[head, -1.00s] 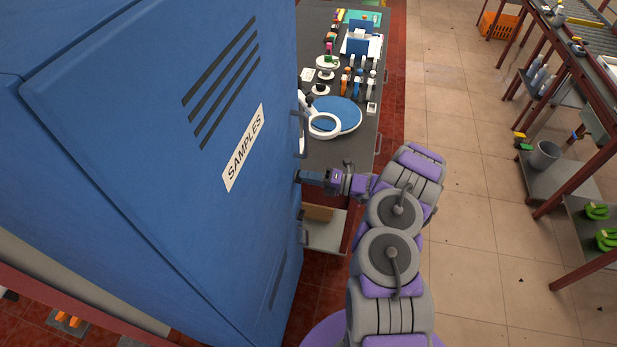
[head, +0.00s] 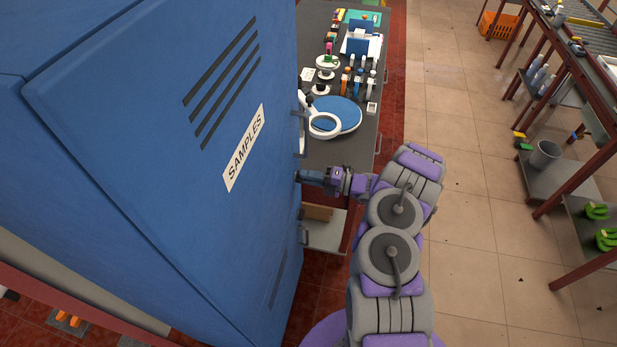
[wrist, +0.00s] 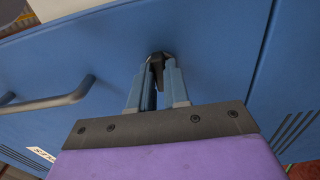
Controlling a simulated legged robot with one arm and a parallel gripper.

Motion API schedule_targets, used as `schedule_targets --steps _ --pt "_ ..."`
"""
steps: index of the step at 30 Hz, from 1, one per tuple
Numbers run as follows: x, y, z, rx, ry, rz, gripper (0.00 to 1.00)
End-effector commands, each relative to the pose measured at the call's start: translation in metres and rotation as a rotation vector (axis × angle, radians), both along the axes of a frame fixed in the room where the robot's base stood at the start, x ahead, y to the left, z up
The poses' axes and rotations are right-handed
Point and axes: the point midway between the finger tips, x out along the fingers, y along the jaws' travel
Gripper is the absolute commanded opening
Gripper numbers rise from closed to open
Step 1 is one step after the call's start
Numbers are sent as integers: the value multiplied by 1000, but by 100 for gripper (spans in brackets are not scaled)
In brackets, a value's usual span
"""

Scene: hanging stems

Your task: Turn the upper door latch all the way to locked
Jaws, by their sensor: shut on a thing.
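The blue cabinet door (head: 150,150) with a SAMPLES label (head: 244,148) fills the left of the head view. My gripper (head: 301,176) is at the door's right edge, below the upper end of the door handle. In the wrist view my gripper (wrist: 157,75) has its two blue-grey fingers closed around a small dark latch (wrist: 157,60) on the blue door face. The fingers hide most of the latch, so its exact angle is hard to tell.
A grey bar handle (wrist: 50,103) stands out from the door left of my fingers in the wrist view. A workbench (head: 345,150) with a ring magnifier (head: 324,126) and small items lies behind the cabinet. Open tiled floor (head: 480,200) is to the right.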

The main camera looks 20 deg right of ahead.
Motion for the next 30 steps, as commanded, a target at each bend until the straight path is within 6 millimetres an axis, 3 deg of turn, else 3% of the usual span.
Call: schedule_targets --steps 9,19,23,30 --pt "-1 -1 0 -1 0 -3 42" --pt "-4 -6 1 -1 -2 -2 42" --pt "-13 -23 1 -1 -3 -4 42" --pt "-39 -70 0 -5 -2 -6 42"
